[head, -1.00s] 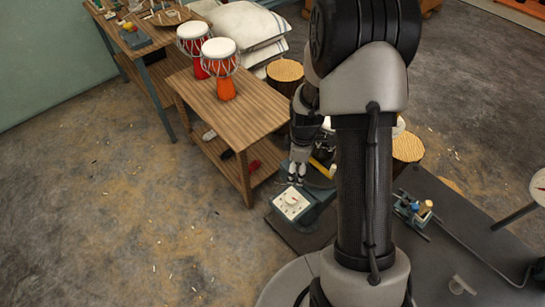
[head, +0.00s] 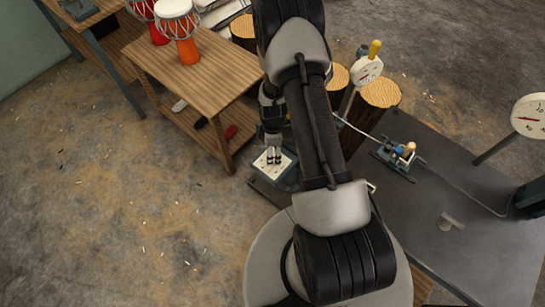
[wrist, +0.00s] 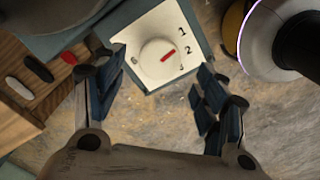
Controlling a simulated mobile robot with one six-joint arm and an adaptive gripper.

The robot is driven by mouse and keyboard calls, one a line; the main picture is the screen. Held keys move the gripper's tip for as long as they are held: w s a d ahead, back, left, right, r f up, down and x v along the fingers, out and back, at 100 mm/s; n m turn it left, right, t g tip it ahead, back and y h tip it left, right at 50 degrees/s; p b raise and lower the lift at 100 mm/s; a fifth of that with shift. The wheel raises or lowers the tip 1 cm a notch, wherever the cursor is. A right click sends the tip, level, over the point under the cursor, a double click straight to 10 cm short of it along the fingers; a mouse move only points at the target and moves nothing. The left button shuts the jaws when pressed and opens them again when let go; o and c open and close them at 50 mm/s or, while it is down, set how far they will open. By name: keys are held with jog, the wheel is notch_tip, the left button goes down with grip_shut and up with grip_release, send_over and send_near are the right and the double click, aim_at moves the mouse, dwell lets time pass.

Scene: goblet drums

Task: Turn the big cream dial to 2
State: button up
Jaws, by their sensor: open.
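The big cream dial (wrist: 158,55) is a round knob on a cream panel in a blue-grey housing in the wrist view. The numerals 1, 2 and 3 show down the panel's right side and a 6 at its left.
A wooden bench (head: 205,80) with goblet drums (head: 178,22) stands left of my arm. Bare floor is at lower left.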

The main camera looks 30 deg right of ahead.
notch_tip(320, 180, down, 4)
jog(key=shift+f+b, duration=0.1)
jog(key=shift+b, duration=0.4)
jog(key=shift+c, duration=0.2)
jog(key=c, duration=1)
jog(key=shift+m, duration=0.4)
jog(key=m, duration=0.2)
jog(key=shift+m, duration=0.4)
jog(key=shift+m+b, duration=0.35)
jog(key=shift+m, duration=1.75)
jog(key=shift+c, duration=0.2)
